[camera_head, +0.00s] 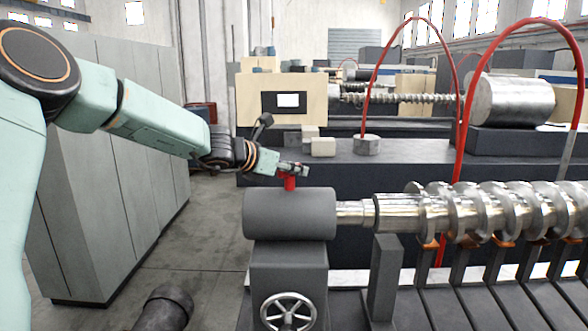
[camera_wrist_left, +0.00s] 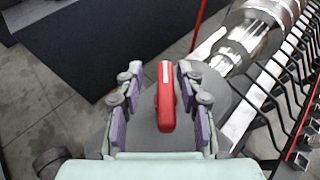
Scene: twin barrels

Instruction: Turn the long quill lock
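The quill lock is a red handle (camera_head: 290,184) on top of a dark grey cylinder (camera_head: 290,215), the quill housing at the left end of the screw. In the left wrist view the red handle (camera_wrist_left: 166,97) stands upright in the picture, with a pale stripe near its upper end. My left gripper (camera_head: 297,169) is right above the lock. In the wrist view its two purple-padded fingers (camera_wrist_left: 157,85) are on either side of the handle, with gaps showing on both sides. It is open and holds nothing. My right gripper is in neither view.
A handwheel (camera_head: 288,312) is on the stand below the cylinder. A large shiny screw (camera_head: 490,208) extends right from the cylinder over orange-tipped supports. Grey cabinets (camera_head: 110,170) stand at the left. Red hoses (camera_head: 460,110) arch behind.

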